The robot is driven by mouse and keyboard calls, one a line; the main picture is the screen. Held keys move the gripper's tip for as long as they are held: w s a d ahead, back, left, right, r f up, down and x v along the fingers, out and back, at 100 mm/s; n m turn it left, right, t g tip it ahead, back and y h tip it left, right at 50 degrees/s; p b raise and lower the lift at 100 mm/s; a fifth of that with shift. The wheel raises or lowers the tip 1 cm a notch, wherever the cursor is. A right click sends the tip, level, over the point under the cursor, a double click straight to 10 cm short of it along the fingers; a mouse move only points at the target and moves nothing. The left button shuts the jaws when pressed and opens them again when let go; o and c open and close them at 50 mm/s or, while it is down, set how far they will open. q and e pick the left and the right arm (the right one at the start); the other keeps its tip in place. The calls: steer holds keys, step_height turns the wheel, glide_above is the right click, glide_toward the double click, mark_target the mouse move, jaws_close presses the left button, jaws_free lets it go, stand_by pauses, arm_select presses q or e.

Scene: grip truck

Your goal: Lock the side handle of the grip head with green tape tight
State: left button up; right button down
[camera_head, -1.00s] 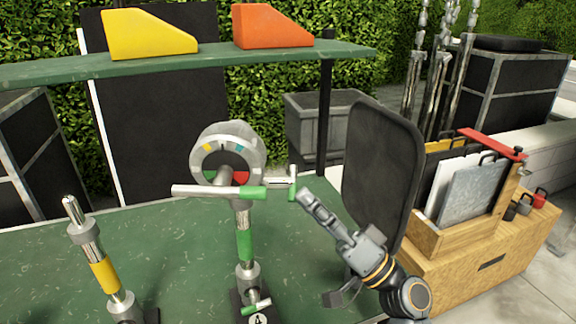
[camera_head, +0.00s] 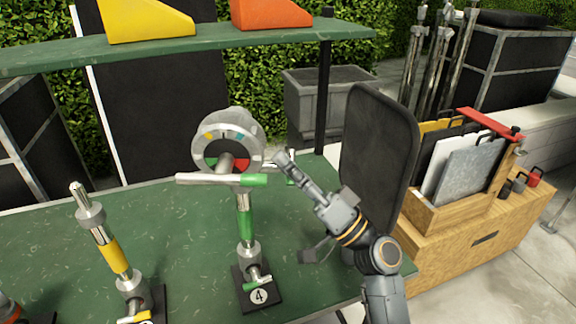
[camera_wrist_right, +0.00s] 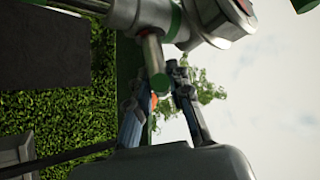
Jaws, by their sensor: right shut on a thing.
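The grip head (camera_head: 228,143) is a grey round clamp on a post with green tape (camera_head: 245,222), upright on base number 4. A long front T-handle (camera_head: 205,179) with a green end crosses it. The side handle (camera_head: 291,181), with green tape, is on the head's right side and partly hidden by my right gripper (camera_head: 283,160). In the right wrist view, the side handle (camera_wrist_right: 153,62) reaches between the fingers of my right gripper (camera_wrist_right: 160,90), which is shut on it. My left gripper is not in view.
A yellow-taped stand (camera_head: 110,250) is left of the grip head on the green table (camera_head: 185,240). A green shelf (camera_head: 200,50) holds yellow and orange wedges. A black panel (camera_head: 380,150) and wooden crate (camera_head: 470,240) stand at right, close to my right arm.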

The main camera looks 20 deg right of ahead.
stand_by(0.3)
steer(key=shift+m+p, duration=0.3)
steer(key=shift+r+m+h+p, duration=0.15)
steer(key=shift+m+h+p, duration=0.15)
steer(key=shift+h+p, duration=0.15)
steer(key=m+g+h+p, duration=0.1)
steer(key=m+h+p, duration=0.1)
steer(key=p, duration=0.4)
steer(key=m+h+p, duration=0.2)
steer(key=m+p, duration=0.2)
steer(key=p, duration=0.2)
steer(key=m+g+h+p, duration=0.1)
steer(key=m+h+p, duration=0.1)
steer(key=p, duration=0.4)
steer(key=shift+r+m+g, duration=0.3)
steer(key=shift+r+m, duration=0.05)
steer(key=shift+m, duration=0.25)
steer(key=shift+f+m+h+p, duration=0.1)
steer(key=shift+m+h+p, duration=0.15)
steer(key=shift+m+p, duration=0.15)
steer(key=shift+f+m+g+h, duration=0.15)
steer(key=shift+m+g+h, duration=0.15)
steer(key=shift+m+g, duration=0.4)
steer(key=m+g, duration=0.1)
steer(key=g, duration=0.1)
steer(key=shift+m+g, duration=0.4)
steer(key=m+g, duration=0.3)
steer(key=g, duration=0.1)
steer(key=shift+f+g, duration=0.15)
steer(key=shift+g, duration=0.25)
